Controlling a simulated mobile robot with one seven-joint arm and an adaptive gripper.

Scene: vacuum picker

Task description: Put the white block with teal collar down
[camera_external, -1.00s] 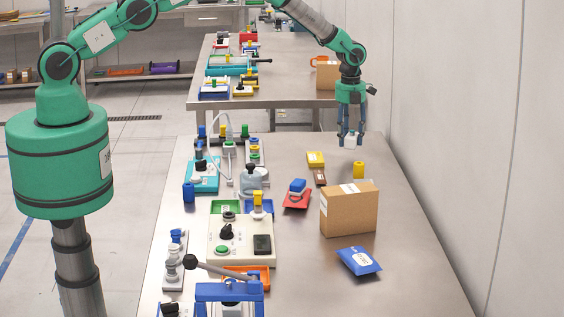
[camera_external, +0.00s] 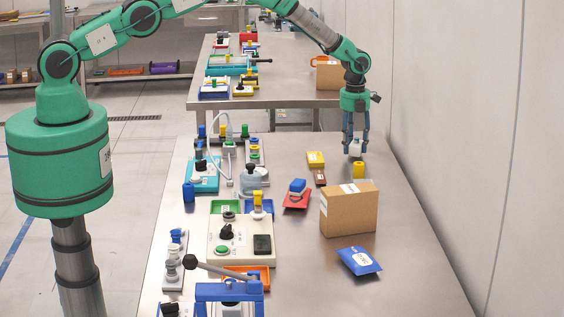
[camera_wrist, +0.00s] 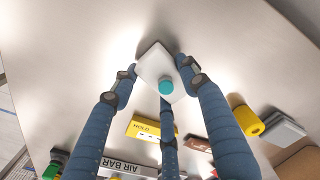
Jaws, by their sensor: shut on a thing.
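The white block (camera_external: 355,148) is held between the fingers of my gripper (camera_external: 355,146) at the far right part of the near table (camera_external: 400,220). In the wrist view the white block (camera_wrist: 157,64) shows its teal collar (camera_wrist: 166,86) facing the camera. My blue fingers (camera_wrist: 160,80) close around it from several sides. In the external view the block is just behind the yellow cylinder (camera_external: 358,170). I cannot tell whether its underside touches the table.
The yellow cylinder also shows in the wrist view (camera_wrist: 246,117). A yellow box (camera_external: 315,158), a brown block (camera_external: 320,178) and a cardboard box (camera_external: 349,209) are nearby. A blue packet (camera_external: 359,261) lies in front. Bare table surrounds the block on its far side.

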